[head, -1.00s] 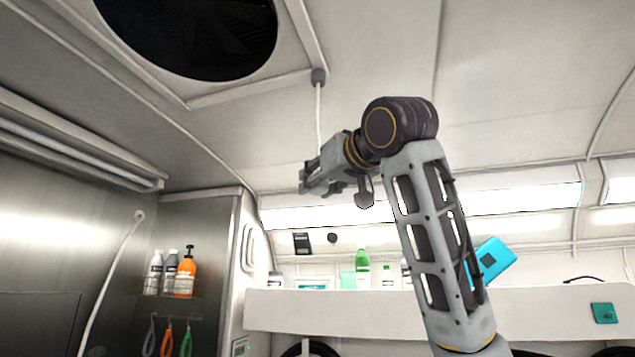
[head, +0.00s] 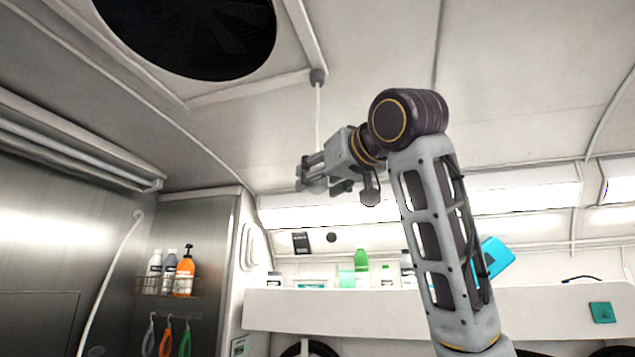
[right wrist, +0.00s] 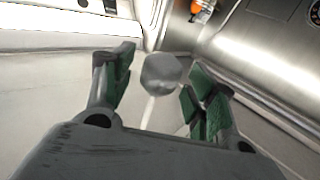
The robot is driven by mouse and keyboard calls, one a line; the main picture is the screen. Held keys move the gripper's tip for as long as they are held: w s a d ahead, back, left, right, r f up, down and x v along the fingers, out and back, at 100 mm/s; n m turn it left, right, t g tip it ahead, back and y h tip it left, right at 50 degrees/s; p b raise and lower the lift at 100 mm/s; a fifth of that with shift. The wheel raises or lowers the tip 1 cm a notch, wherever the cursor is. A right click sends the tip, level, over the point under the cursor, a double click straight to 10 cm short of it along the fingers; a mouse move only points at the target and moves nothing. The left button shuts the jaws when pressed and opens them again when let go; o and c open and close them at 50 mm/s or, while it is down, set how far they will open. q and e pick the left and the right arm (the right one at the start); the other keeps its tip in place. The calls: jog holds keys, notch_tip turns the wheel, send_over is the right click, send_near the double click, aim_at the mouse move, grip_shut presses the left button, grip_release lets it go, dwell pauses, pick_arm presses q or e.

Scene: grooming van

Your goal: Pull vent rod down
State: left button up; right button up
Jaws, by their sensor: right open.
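The vent rod (head: 318,113) is a thin white rod hanging from a grey mount at the corner of the round ceiling vent (head: 190,35). In the head view its lower end is hidden at my right gripper (head: 306,174). In the right wrist view the rod's grey knob (right wrist: 163,74) sits between the green-padded fingers of my right gripper (right wrist: 160,88), near their tips. Those fingers are open, with gaps visible on both sides of the knob. I cannot tell the exact depth of the knob between them. My left gripper is out of view.
A white shelf (head: 400,313) with bottles and a blue box (head: 493,260) runs below my right arm. A wire rack with bottles (head: 168,286) hangs on the left steel wall. The space below the rod, above the shelf, looks clear.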

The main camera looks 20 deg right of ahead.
jog(key=s+d, duration=0.2)
jog(key=s, duration=0.8)
dwell(0.6)
